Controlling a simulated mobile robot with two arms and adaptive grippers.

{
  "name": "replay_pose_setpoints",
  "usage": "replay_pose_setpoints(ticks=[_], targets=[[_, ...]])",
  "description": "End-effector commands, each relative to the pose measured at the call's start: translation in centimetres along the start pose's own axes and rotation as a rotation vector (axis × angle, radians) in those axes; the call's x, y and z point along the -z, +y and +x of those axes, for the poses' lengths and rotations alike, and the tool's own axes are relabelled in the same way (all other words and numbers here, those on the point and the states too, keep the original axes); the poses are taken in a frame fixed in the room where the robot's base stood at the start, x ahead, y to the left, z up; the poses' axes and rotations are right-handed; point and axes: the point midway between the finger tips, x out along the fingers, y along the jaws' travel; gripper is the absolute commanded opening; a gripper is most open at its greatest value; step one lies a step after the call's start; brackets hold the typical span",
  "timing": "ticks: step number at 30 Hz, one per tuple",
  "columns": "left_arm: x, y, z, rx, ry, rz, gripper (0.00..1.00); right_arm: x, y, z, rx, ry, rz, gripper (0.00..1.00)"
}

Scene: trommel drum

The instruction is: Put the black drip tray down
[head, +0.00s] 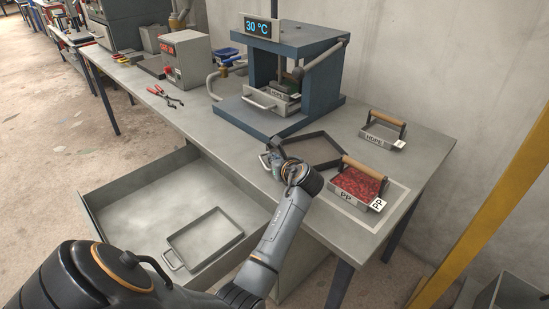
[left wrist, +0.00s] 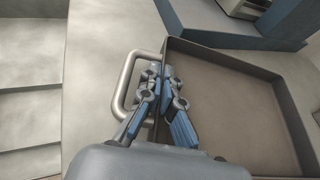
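The black drip tray (head: 325,166) is a shallow, dark rectangular tray in front of the blue press, over the grey bench. A light metal loop handle is on its left side. In the left wrist view the tray (left wrist: 225,110) fills the right side, empty, with the handle (left wrist: 122,85) at its left wall. My left gripper (head: 277,163) is at that wall; its blue-padded fingers (left wrist: 163,105) are close together around the wall beside the handle. Whether the tray touches the bench is unclear. My right gripper is not in view.
The press (head: 290,60) reads 30 °C and holds an HDPE-labelled tray. Right of the drip tray stands a PP tray (head: 352,187) with red granules on a marked rectangle; an HDPE tray (head: 382,131) is behind. An open drawer (head: 120,190) holding a grey tray (head: 205,240) extends at left.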

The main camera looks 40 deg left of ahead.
Motion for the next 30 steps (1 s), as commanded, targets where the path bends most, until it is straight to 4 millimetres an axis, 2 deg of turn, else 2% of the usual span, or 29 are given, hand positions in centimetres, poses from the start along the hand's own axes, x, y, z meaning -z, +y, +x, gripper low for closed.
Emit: replay_pose_setpoints(ticks=[9,12,14,24,26,30], targets=[[0.4,0.0,0.2,0.001,-0.003,0.0,0.0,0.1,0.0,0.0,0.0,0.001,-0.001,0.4],[0.4,0.0,0.2,0.001,-0.003,-0.001,0.23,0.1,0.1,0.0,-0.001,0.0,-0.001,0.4],[0.4,0.0,0.2,0.001,-0.003,-0.001,0.32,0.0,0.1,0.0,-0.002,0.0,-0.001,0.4],[0.7,0.0,0.0,-0.001,0.003,0.003,0.32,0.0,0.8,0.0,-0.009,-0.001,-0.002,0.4],[0.7,0.0,-0.5,0.0,0.002,0.002,0.32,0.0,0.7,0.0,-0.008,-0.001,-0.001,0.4],[0.7,0.0,-2.9,0.002,0.001,0.0,0.32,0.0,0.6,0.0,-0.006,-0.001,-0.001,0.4]])
